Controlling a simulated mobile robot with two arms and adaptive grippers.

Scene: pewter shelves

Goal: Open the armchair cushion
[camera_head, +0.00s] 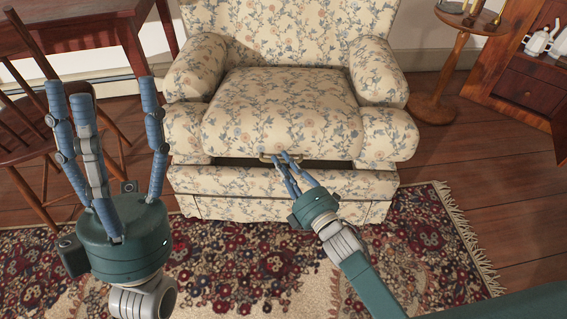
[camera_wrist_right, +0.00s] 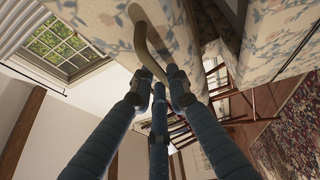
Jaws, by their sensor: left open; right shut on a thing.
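The floral armchair (camera_head: 195,135) stands ahead on the rug. Its seat cushion (camera_head: 285,100) is tilted up a little at the front, with a dark gap under its front edge. A brass-coloured handle (camera_head: 268,157) is on the cushion's front edge; it also shows as a curved bar in the right wrist view (camera_wrist_right: 146,42). My right gripper (camera_head: 286,160) is at the handle, its fingers shut on it. My left gripper (camera_head: 106,95) is open and empty, raised at the left in front of the chair.
A wooden chair (camera_head: 30,145) and a dark table (camera_head: 75,25) stand at the left. A small round side table (camera_head: 462,45) and a wooden cabinet (camera_head: 525,85) are at the right. A patterned rug (camera_head: 235,265) covers the floor in front; bare floorboards lie at the right.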

